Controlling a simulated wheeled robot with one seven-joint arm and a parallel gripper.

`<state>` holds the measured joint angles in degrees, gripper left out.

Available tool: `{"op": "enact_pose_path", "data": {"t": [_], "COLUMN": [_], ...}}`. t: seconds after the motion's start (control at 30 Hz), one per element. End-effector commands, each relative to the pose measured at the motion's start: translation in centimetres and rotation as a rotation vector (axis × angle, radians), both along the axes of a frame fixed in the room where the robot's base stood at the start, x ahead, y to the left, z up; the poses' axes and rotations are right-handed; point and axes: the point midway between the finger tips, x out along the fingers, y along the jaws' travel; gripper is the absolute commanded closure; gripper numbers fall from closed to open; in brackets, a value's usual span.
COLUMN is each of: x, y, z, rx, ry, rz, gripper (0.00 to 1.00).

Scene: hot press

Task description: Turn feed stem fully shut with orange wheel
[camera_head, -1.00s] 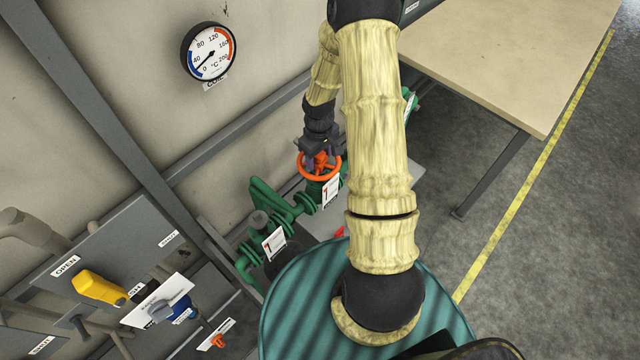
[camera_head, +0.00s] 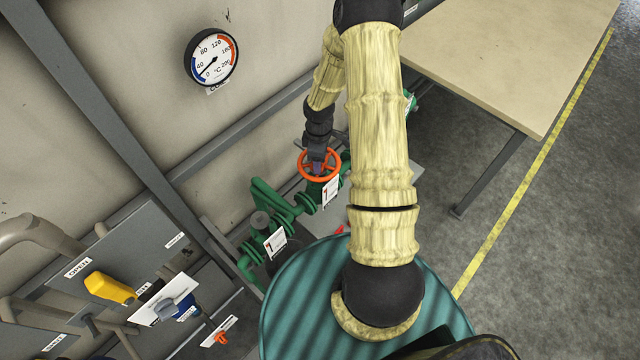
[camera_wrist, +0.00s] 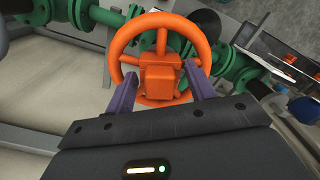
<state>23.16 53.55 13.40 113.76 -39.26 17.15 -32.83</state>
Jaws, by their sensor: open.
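The orange wheel (camera_head: 320,177) sits on the green pipework (camera_head: 290,208) near the wall in the head view. In the wrist view the orange wheel (camera_wrist: 160,38) fills the upper middle, with spokes and a square hub block. My gripper (camera_wrist: 163,80) is open, its two purple fingers spread left and right of the hub at the wheel's near side. I cannot tell whether the fingers touch the rim or hub. In the head view my gripper (camera_head: 317,160) is over the wheel. The feed stem is hidden behind the wheel and hub.
A temperature gauge (camera_head: 211,58) hangs on the wall. A panel with a yellow handle (camera_head: 110,288) and a blue handle (camera_head: 184,308) stands at lower left. A beige table (camera_head: 520,50) stands at upper right. White tags (camera_head: 275,241) hang on the pipework.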

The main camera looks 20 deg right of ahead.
Motion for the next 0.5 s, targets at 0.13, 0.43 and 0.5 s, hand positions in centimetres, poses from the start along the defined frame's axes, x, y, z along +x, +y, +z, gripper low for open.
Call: {"op": "enact_pose_path", "data": {"t": [0.13,0.43,0.5], "x": [-0.03,-0.06,-0.07], "y": [0.02,0.09,0.1], "z": [0.25,0.25,0.24], "rx": [0.002,0.002,0.003], "ry": [0.001,0.001,0.002], "rz": [0.144,0.441,0.509], "gripper": [0.45,0.45,0.45]}}
